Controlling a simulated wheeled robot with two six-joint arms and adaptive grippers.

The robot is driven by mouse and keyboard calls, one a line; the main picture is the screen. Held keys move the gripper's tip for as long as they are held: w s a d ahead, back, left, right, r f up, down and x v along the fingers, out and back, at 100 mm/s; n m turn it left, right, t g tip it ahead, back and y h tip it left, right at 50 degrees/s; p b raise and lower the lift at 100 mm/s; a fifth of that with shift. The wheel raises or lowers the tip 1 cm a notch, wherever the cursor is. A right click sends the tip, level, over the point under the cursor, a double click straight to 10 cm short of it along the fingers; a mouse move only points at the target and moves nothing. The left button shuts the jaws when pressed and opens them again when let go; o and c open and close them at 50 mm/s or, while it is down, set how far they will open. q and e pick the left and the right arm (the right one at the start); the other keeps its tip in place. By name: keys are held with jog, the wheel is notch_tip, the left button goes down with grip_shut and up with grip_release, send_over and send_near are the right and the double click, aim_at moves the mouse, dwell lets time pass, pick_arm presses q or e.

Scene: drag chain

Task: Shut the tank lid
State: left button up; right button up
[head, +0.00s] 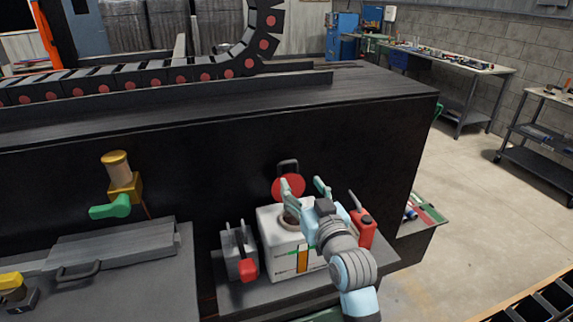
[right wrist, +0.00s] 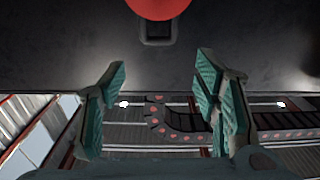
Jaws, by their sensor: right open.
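The tank is a white box (head: 274,229) on a low grey shelf, with a round neck on top and a coloured level strip on its front. A round red lid (head: 280,190) stands raised behind the neck, close to the dark machine wall. Part of it also shows at the top of the right wrist view (right wrist: 158,8). My right gripper (head: 304,186) is open and empty above the tank, its fingers pointing up. One finger overlaps the lid's right part; I cannot tell whether they touch. My left gripper is not in view.
A red can (head: 364,229) stands right of the tank. A grey box with a red knob (head: 248,269) stands left of it. Farther left are a green-handled valve (head: 110,208) and a grey cover with a handle (head: 80,271). The drag chain (head: 160,76) runs on top.

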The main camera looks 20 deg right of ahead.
aim_at(288, 164)
jog(key=w, duration=1.2)
jog(key=shift+a+f, duration=0.15)
jog(key=shift+a, duration=0.2)
jog(key=shift+s, duration=0.1)
grip_shut()
jog(key=shift+d+b, duration=0.1)
jog(key=shift+b, duration=0.2)
